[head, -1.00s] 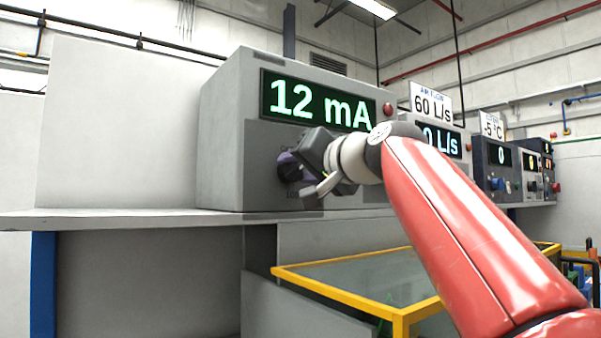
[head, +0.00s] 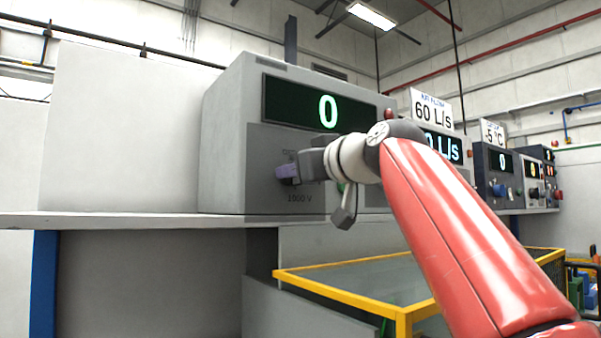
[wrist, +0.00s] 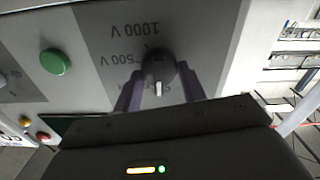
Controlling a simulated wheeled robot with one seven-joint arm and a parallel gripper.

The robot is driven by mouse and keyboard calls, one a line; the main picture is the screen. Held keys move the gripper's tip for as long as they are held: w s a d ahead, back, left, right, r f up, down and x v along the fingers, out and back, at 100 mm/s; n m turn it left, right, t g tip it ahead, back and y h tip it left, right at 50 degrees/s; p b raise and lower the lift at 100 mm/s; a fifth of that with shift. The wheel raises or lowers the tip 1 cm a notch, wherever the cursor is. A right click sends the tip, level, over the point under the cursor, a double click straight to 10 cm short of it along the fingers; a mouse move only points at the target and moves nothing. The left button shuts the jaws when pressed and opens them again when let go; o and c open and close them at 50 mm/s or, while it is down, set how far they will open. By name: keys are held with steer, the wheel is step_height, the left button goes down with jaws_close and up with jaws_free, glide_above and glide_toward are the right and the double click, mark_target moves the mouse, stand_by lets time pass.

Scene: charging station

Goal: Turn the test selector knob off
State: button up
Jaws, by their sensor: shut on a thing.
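The test selector knob (wrist: 160,70) is dark and round with a white pointer mark, on the grey panel of the test unit (head: 225,150). In the wrist view the mark points down the picture, towards partly hidden lettering and away from the upside-down "1000 V" and "500 V" labels. My gripper (head: 288,174) is at the panel, its purple fingers on either side of the knob and shut on it. In the head view the fingers and wrist hide the knob. The unit's display (head: 328,112) reads 0.
A green button (wrist: 55,61) sits beside the knob on the panel. More units with displays, one with a blue knob (head: 499,190), stand along the bench (head: 130,219) to the right. A yellow-framed glass-topped case (head: 340,291) stands below.

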steer(key=shift+f+n, duration=0.15)
steer(key=shift+n, duration=0.25)
steer(key=o, duration=1)
steer(key=b+v, duration=0.2)
steer(key=v, duration=0.5)
steer(key=shift+s+d+b, duration=0.25)
steer(key=shift+s+b, duration=0.1)
steer(key=shift+b, duration=0.05)
